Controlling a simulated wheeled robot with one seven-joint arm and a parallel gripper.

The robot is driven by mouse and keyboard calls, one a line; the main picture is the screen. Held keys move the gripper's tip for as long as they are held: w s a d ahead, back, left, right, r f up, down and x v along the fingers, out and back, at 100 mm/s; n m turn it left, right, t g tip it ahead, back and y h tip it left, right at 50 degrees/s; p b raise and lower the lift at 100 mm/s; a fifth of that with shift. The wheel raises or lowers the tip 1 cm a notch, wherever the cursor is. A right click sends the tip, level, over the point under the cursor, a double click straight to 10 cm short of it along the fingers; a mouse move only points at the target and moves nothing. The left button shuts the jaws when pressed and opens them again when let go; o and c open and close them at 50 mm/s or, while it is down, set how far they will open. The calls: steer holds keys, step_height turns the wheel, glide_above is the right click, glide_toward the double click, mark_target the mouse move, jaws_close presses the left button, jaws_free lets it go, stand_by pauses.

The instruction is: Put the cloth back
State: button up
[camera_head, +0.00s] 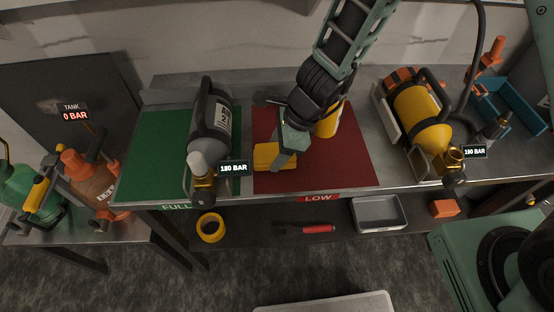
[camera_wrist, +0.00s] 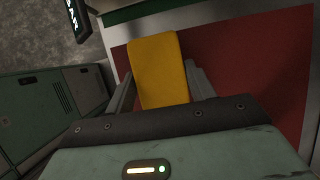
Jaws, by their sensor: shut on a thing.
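The yellow cloth (camera_head: 265,156) is a small flat rectangular piece at the left front part of the red mat marked LOW (camera_head: 350,165). My gripper (camera_head: 283,158) is shut on it from above and behind. In the wrist view the cloth (camera_wrist: 157,62) sits between the two fingers (camera_wrist: 160,88) and sticks out past them, over the mat's edge area. I cannot tell whether the cloth touches the mat or is held slightly above it. The part of the cloth deep between the fingers is hidden.
A grey cylinder (camera_head: 211,125) reading 180 BAR lies on the green mat (camera_head: 150,165), close left of the cloth. A yellow cylinder (camera_head: 329,120) is partly hidden behind my arm. Another yellow cylinder (camera_head: 420,115) rests in a cradle at right. The lower shelf holds a grey tray (camera_head: 380,214).

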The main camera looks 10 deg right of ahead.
steer(key=shift+f+b, duration=0.4)
steer(key=shift+f, duration=0.95)
steer(key=o, duration=0.9)
steer(key=p+v, duration=0.5)
steer(key=v, duration=0.7)
steer(key=s+a+r+n+g, duration=0.1)
steer(key=s+r+n, duration=0.7)
steer(key=n, duration=0.3)
steer(key=s+d+r+n+h, duration=0.1)
steer(key=s+d+n, duration=0.1)
steer(key=n, duration=0.3)
steer(key=s+d+r+n+h, duration=0.1)
steer(key=s+d+r+n, duration=0.1)
steer(key=s+n, duration=0.2)
steer(key=s+d+r+n+h, duration=0.2)
steer(key=s+n, duration=0.1)
steer(key=n, duration=0.3)
steer(key=shift+s+r+t, duration=0.15)
steer(key=shift+r+t, duration=0.05)
steer(key=shift+t, duration=0.2)
